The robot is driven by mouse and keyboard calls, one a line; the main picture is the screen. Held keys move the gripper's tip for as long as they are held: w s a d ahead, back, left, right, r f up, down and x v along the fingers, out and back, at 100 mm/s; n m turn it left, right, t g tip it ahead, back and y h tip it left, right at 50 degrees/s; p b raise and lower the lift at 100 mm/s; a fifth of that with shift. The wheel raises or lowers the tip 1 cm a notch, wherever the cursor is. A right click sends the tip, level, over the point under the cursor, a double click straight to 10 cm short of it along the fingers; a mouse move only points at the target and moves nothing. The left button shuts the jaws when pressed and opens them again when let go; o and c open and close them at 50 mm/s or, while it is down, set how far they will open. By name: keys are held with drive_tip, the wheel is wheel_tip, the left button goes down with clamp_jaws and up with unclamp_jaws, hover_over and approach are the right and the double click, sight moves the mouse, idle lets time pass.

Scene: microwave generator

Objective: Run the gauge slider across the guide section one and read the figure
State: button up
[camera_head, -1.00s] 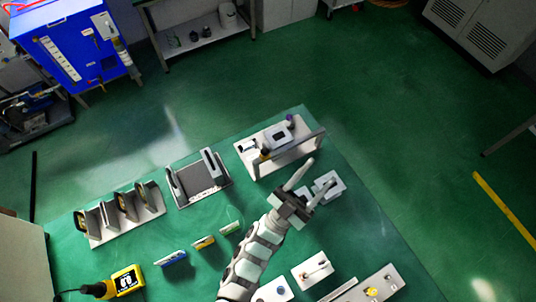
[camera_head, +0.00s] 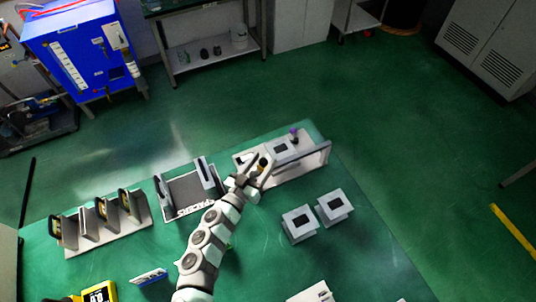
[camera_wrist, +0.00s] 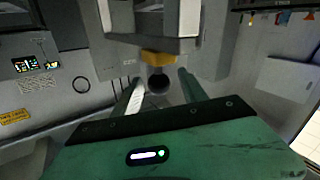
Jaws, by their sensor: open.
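A white fixture with a long grey rail (camera_head: 312,156) stands at the far right of the table in the head view. On it is a white block with a dark window (camera_head: 281,147), probably the gauge slider, and a small purple knob (camera_head: 294,132). A dark handle with a yellow collar sits at its left end; in the wrist view the yellow collar (camera_wrist: 158,58) sits above a round dark end (camera_wrist: 158,83). My gripper (camera_head: 264,164) is open, with a finger on either side of this handle. Contact cannot be told. No section label is readable.
Two white blocks with dark windows (camera_head: 299,222) (camera_head: 335,206) stand right of my arm. A holder marked "SPACERS" (camera_head: 190,192) is to the left, with a slotted rack (camera_head: 104,222) beyond it. A yellow meter (camera_head: 98,292) lies at the front left.

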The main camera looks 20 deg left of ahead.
drive_tip(key=shift+w+d, duration=0.2)
drive_tip(key=shift+w, duration=0.7)
drive_tip(key=shift+w+d, duration=0.2)
drive_tip(key=shift+w, duration=0.65)
clamp_jaws()
